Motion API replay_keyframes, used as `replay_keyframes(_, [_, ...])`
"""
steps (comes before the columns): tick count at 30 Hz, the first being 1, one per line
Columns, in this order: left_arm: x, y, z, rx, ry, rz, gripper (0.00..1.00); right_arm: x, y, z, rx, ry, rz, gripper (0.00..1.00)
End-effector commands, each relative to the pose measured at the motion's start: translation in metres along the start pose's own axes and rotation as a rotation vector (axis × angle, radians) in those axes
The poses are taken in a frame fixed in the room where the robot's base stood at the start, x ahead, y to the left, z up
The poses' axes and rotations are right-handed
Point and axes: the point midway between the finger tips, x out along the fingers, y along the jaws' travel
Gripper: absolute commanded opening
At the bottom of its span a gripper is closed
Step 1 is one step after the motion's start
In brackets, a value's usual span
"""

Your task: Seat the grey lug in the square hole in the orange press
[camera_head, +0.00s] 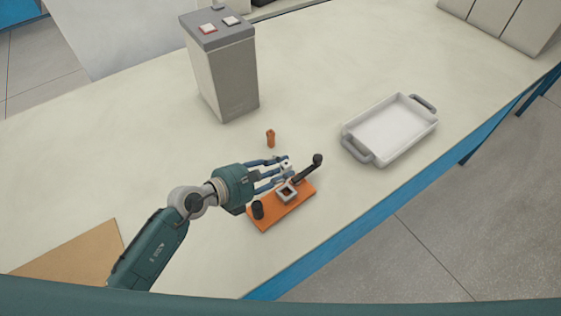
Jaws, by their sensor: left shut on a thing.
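The orange press (292,213) lies near the table's front edge. It has a pale square frame with a square hole (287,193), a black lever with a round knob (310,166) and a black cylinder (258,210) at its left end. My left gripper (284,169) reaches in from the left, just behind the square hole. It is shut on a small pale grey piece, which looks like the grey lug (287,167). The fingers partly hide the lug. I cannot tell its height above the press. My right gripper is not in view.
A small orange part (270,138) stands just behind my left gripper. A large grey battery (226,78) stands at the back, and a white tray (391,130) with grey handles lies to the right. A brown board (72,262) lies at front left. The tabletop (130,150) left of the arm is clear.

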Motion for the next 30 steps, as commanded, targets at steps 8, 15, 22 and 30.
replay_keyframes(8, [0.005,-0.004,-0.002,0.001,-0.001,-0.003,0.00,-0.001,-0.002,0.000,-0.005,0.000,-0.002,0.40])
replay_keyframes(15, [0.004,-0.004,-0.001,0.002,0.001,-0.005,0.00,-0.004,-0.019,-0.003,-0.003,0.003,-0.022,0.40])
replay_keyframes(22, [0.010,-0.004,-0.016,0.001,0.001,-0.006,0.00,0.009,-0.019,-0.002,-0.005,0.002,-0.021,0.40])
replay_keyframes(30, [0.020,-0.004,-0.041,0.002,0.000,-0.005,0.00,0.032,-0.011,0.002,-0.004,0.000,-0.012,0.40])
